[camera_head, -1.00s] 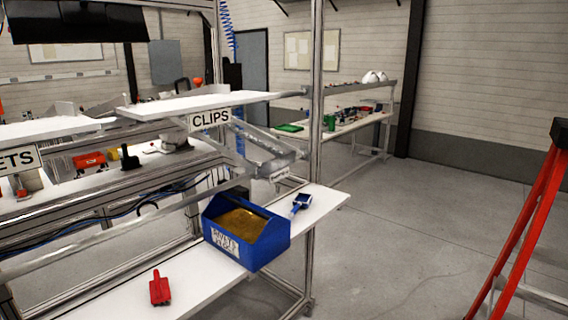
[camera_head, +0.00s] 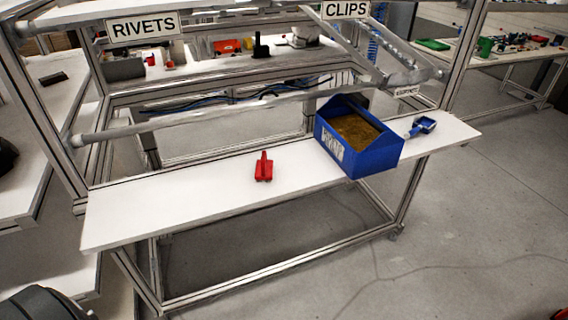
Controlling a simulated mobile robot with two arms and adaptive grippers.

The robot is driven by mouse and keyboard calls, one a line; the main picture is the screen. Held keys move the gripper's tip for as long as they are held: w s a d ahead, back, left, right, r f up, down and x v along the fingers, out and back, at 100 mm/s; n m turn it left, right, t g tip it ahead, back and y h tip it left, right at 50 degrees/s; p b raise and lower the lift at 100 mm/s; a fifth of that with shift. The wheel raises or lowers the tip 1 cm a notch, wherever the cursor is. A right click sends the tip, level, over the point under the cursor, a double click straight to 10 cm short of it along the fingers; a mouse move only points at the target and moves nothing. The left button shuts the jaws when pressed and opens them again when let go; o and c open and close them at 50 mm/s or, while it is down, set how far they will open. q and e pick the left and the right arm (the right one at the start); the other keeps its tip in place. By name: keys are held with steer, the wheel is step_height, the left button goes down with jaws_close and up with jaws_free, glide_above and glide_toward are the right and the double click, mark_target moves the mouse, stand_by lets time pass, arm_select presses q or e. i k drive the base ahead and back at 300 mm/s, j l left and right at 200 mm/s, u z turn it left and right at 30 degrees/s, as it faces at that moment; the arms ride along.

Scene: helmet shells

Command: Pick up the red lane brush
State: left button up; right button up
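The red lane brush (camera_head: 263,168) lies on the white lower shelf (camera_head: 150,212), near the middle of its length. Its narrow handle points toward the back of the shelf. It stands apart from the blue bin to its right, and nothing covers it. Neither of my grippers shows in the head view, so their state is hidden.
A blue bin (camera_head: 378,160) with brown contents stands right of the brush, and a small blue scoop-like item (camera_head: 423,127) lies beyond it. A metal rail (camera_head: 210,118) and the upper shelf with RIVETS (camera_head: 143,26) and CLIPS (camera_head: 346,9) signs are above. The floor (camera_head: 440,250) in front is clear.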

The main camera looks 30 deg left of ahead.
mark_target(264, 169)
steer(key=l+u, duration=0.15)
steer(key=u, duration=0.2)
steer(key=i+l+u, duration=0.1)
steer(key=u, duration=0.3)
steer(key=l+u, duration=0.2)
steer(key=u, duration=0.15)
